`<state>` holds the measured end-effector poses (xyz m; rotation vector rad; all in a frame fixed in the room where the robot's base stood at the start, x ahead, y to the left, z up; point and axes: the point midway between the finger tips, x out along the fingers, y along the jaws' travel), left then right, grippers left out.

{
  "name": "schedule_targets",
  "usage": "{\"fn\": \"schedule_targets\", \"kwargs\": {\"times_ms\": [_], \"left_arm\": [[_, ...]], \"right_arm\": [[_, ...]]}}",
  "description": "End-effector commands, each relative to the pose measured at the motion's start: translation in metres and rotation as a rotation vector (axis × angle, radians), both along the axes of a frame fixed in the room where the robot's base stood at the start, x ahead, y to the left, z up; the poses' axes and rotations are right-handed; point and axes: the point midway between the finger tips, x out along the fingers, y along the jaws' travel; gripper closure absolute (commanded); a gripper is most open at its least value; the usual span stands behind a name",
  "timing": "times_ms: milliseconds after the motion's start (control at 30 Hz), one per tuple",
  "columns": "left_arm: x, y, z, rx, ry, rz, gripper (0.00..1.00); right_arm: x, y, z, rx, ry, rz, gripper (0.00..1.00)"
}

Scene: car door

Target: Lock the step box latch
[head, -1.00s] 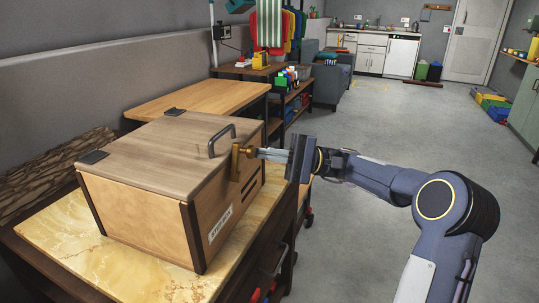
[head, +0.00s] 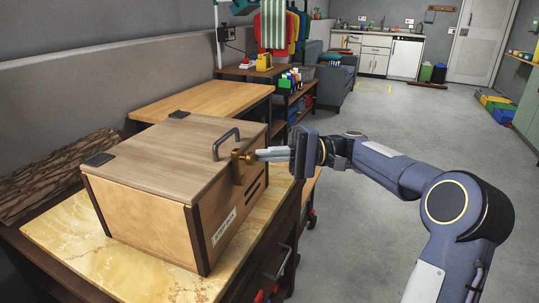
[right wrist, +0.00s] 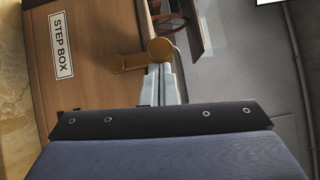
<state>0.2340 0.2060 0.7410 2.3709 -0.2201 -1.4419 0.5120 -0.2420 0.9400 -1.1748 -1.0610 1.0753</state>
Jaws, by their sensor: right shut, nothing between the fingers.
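The wooden step box (head: 150,205) stands on a marble-topped bench with its lid down. Its brass latch (head: 238,168) is on the front face under the dark lid handle (head: 226,143), with a knob near the lid edge. My right gripper (head: 262,154) is shut and empty, its fingertips at the latch knob; whether they touch I cannot tell. In the right wrist view the brass latch (right wrist: 128,63) lies by the fingers (right wrist: 165,82), beside the STEP BOX label (right wrist: 61,44). My left gripper is not in view.
The marble bench top (head: 85,250) has free room in front of the box. A wooden table (head: 200,100) stands behind it, and a shelf (head: 295,95) with bottles beyond. The grey floor (head: 400,130) to the right is open.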

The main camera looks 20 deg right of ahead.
Motion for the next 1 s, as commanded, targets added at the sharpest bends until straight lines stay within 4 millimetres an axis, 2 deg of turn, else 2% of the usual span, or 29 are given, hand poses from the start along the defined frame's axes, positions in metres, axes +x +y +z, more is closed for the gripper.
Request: {"fn": "schedule_targets", "kwargs": {"times_ms": [267,367,700,833,1000], "left_arm": [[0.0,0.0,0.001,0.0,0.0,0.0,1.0],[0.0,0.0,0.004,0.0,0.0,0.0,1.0],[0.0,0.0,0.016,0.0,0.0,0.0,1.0],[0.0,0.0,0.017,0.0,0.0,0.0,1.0],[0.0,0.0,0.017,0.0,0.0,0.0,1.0]], "right_arm": [[-0.001,-0.001,0.001,0.001,0.0,0.002,1.0],[-0.001,-0.011,0.001,0.001,0.001,-0.001,1.0],[-0.011,-0.066,-0.003,0.001,0.0,-0.002,1.0],[-0.012,-0.076,-0.005,0.001,0.001,-0.002,1.0],[-0.013,-0.078,-0.005,0.0,0.001,0.0,1.0]]}}
